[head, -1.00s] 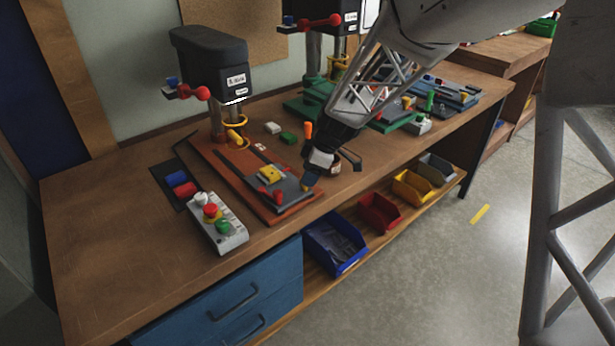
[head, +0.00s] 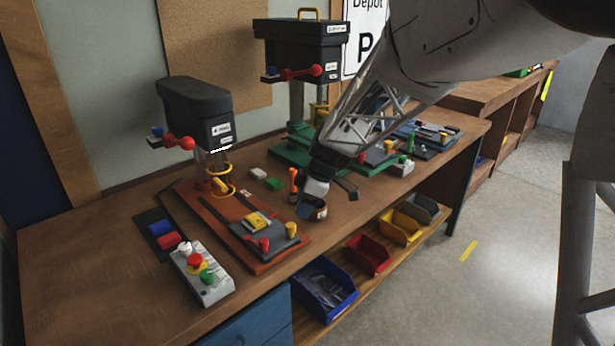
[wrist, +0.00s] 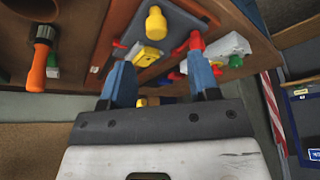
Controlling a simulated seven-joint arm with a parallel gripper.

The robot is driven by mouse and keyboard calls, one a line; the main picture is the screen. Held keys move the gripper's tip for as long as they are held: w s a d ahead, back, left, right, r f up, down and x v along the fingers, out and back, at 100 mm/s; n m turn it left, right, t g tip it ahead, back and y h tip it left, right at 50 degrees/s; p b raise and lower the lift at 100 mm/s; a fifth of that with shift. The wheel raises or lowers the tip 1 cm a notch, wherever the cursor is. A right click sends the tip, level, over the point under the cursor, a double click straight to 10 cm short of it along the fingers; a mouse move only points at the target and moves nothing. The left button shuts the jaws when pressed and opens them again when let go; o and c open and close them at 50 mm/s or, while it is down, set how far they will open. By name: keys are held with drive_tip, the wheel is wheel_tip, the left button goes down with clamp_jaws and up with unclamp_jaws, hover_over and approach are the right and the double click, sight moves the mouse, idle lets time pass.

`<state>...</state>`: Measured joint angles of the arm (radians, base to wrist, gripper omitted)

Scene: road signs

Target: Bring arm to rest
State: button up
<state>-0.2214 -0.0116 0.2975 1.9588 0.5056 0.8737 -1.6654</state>
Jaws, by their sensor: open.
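My gripper (head: 312,209) is over the front part of the wooden workbench (head: 95,262), just right of the orange-red drill press base (head: 262,267). In the wrist view my gripper (wrist: 165,75) shows two blue fingers spread apart, with nothing held between them. A yellow peg (wrist: 156,22) and a yellow block (wrist: 146,54) show beyond the fingers. In the head view the yellow block (head: 257,221) sits on the dark plate of the base, and the yellow peg (head: 291,230) stands at its corner.
A button box (head: 203,275) stands left of the base. Two drill presses stand behind, a small one (head: 198,110) and a taller one (head: 300,50). An orange-handled tool (head: 293,183) is close to my gripper. Coloured bins, including a blue one (head: 322,285), sit on the lower shelf.

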drive_tip(key=s+d+r+m+t+h, duration=0.1)
drive_tip(key=s+d+r+m, duration=0.1)
drive_tip(key=s+d+m, duration=0.4)
drive_tip(key=s+d+r+m+h, duration=0.2)
drive_tip(key=s+d+m, duration=0.4)
drive_tip(key=s, duration=1.1)
drive_tip(key=s+d+r+m+t+h, duration=0.1)
drive_tip(key=s+d+r+m, duration=0.3)
drive_tip(key=s+d, duration=0.5)
drive_tip(key=shift+s+d+m+t+h, duration=0.3)
drive_tip(key=shift+s+m, duration=0.8)
drive_tip(key=shift+s, duration=0.15)
drive_tip(key=shift+w+r, duration=0.1)
drive_tip(key=shift+r, duration=0.05)
drive_tip(key=shift+c, duration=0.4)
